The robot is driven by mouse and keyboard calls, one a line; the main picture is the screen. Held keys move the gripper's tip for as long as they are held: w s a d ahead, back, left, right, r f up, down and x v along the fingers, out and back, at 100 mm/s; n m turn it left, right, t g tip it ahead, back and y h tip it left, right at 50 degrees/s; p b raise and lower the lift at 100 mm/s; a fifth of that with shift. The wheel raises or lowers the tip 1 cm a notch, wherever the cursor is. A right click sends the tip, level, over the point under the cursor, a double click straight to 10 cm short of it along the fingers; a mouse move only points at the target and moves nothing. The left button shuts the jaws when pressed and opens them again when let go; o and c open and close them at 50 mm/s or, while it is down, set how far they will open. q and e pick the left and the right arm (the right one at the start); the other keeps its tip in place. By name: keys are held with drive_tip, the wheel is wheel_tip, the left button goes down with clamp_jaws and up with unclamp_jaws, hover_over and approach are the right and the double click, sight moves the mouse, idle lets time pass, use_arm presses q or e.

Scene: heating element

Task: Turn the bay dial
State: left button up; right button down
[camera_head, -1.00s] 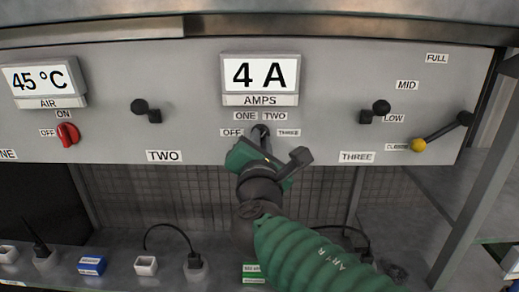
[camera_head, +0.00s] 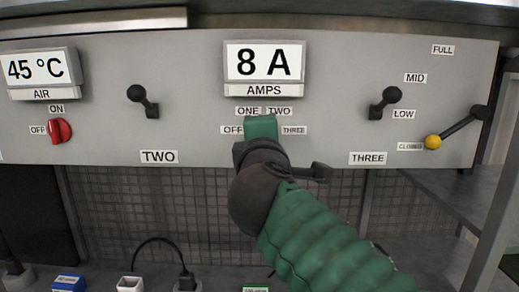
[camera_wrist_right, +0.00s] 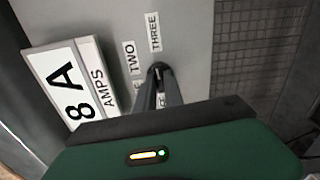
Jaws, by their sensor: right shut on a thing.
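The bay dial sits below the AMPS display (camera_head: 265,62), which reads 8 A, among the labels OFF, ONE, TWO and THREE. In the head view my right gripper and wrist cover the dial. In the right wrist view the dark dial (camera_wrist_right: 157,72) shows at the tips of my right gripper (camera_wrist_right: 158,88). The fingers are shut on it, and its exact pointing direction is hard to tell. My left gripper is in neither view.
Black levers stand at left (camera_head: 143,100) and right (camera_head: 384,101) of the dial. A red AIR knob (camera_head: 59,130) is at far left. A yellow-tipped lever (camera_head: 433,142) is at far right. Several small sockets and plugs stand on the shelf below.

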drive_tip(key=shift+d+f+m+b, duration=0.15)
drive_tip(key=shift+m+b, duration=0.2)
drive_tip(key=shift+m, duration=0.25)
drive_tip(key=c, duration=1.5)
unclamp_jaws()
drive_tip(key=shift+d, duration=0.1)
drive_tip(key=shift+o, duration=0.3)
drive_tip(key=shift+s+d, duration=0.1)
drive_tip(key=shift+d, duration=0.1)
drive_tip(key=s+b, duration=0.5)
drive_tip(key=s, duration=1.1)
drive_tip(key=shift+s, duration=0.35)
drive_tip(key=shift+a, duration=0.1)
